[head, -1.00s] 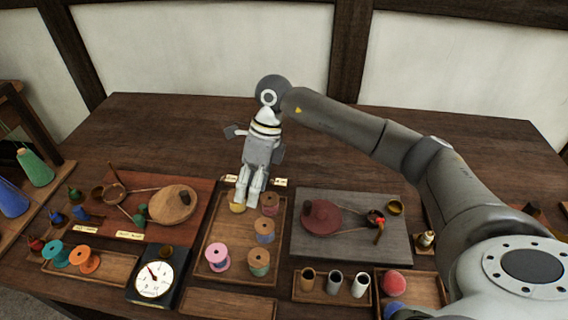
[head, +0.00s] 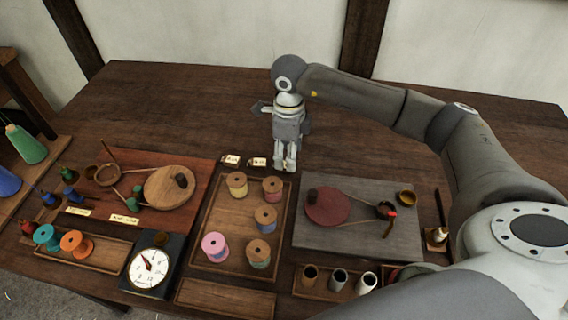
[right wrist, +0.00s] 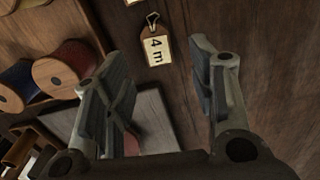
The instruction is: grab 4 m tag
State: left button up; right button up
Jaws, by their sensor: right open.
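My right gripper (head: 285,166) points down just right of this tag. It is open and empty; in the right wrist view the tag shows beyond the gap between its fingers (right wrist: 157,58). My left gripper is not in view.
A second tag (head: 231,160) lies to the left, its text unreadable. In front is a tray (head: 207,225) with several thread spools. A grey board (head: 345,243) with a red disc is at the right, a reddish board (head: 135,180) at the left. The table behind is clear.

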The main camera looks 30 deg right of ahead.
jog(key=shift+f, duration=1.85)
jog(key=c, duration=0.8)
jog(key=shift+r, duration=0.15)
